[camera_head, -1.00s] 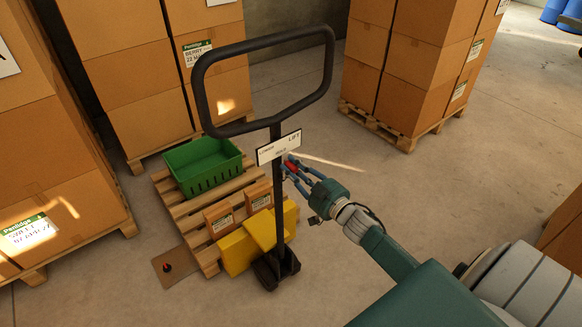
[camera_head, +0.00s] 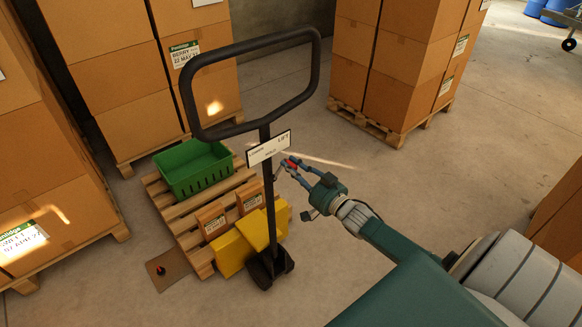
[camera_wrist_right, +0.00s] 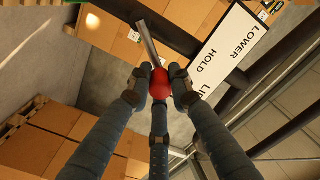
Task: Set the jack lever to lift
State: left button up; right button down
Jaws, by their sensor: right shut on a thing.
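The jack lever's red knob (camera_wrist_right: 160,83) is between the fingers of my right gripper (camera_wrist_right: 160,88), which is shut on it. The metal lever rod (camera_wrist_right: 147,40) runs up and left from the knob in the wrist view. The red knob also shows in the head view (camera_head: 289,163), just below the right end of the white sign (camera_head: 268,147). The sign reads LOWER, HOLD and LIFT, with LIFT at its right in the head view. The pallet jack's black handle (camera_head: 250,46) stands upright above the sign. My left gripper is out of view.
A wooden pallet (camera_head: 165,203) with a green crate (camera_head: 193,169) lies behind the yellow jack body (camera_head: 240,247). Stacked cartons stand at left (camera_head: 50,150), at back left and at back right (camera_head: 400,60).

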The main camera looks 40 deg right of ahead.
jog(key=shift+s+f, duration=0.1)
jog(key=shift+f, duration=0.1)
jog(key=c, duration=1.6)
grip_release()
jog(key=shift+o, duration=0.2)
jog(key=shift+r, duration=0.1)
jog(key=s+d, duration=0.1)
jog(key=s, duration=1.1)
